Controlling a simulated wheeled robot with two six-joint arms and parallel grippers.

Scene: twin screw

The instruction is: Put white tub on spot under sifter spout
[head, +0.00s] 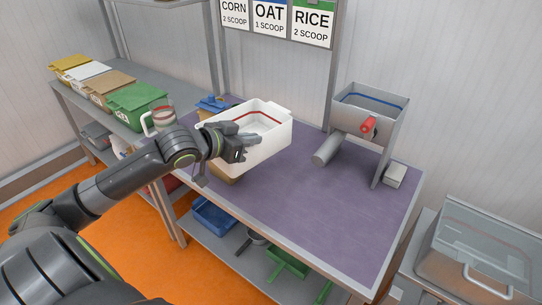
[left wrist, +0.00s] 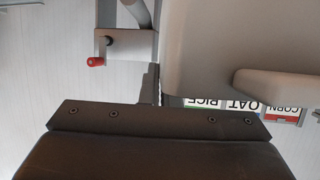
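The white tub (head: 272,154), open-topped with a red line inside, is over the left part of the purple table top (head: 320,205) in the head view. My left gripper (head: 243,148) is at the tub's near left wall, with its fingers closed over the rim. The tub looks held above the table, roughly level. Its pale wall (left wrist: 215,50) fills the upper right of the left wrist view. The grey sifter (head: 368,112) stands at the right back, its round spout (head: 328,150) pointing down-left, right of the tub. No marked spot is distinguishable under the spout. My right gripper is not in view.
A tan container (head: 226,172) and a blue item (head: 212,104) are partly hidden by the tub. A small grey box (head: 395,174) sits right of the sifter. The table's front middle is clear. Coloured lidded bins (head: 135,98) line the left shelf.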

